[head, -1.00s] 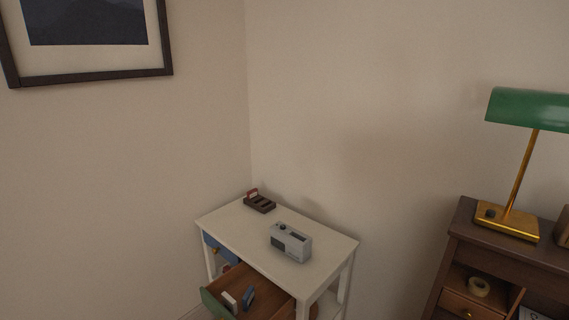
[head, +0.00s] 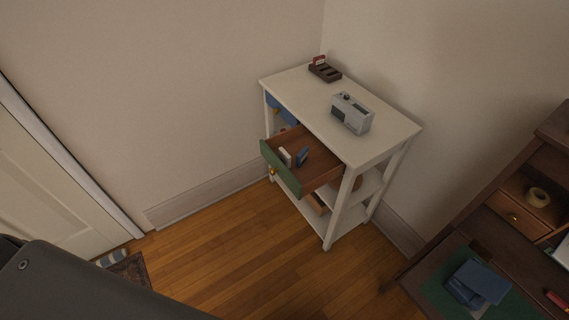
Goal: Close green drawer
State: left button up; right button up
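The green drawer (head: 281,168) is pulled well out of the white side table (head: 384,121) in the corner. Its front is green with a brass knob (head: 272,171), and its inside is brown wood. Neither of my grippers is in view; a dark part of my own body fills the lower left corner.
A grey radio (head: 352,113) and a dark tray with a red item (head: 324,70) stand on the tabletop. A brown desk (head: 428,262) is at the right. A door (head: 45,180) and a small rug (head: 129,270) are at the left. Wooden floor (head: 235,255) before the drawer is clear.

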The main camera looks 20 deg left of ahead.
aim_at(322, 166)
jog(key=z, duration=0.65)
jog(key=k, duration=0.4)
jog(key=z, duration=0.1)
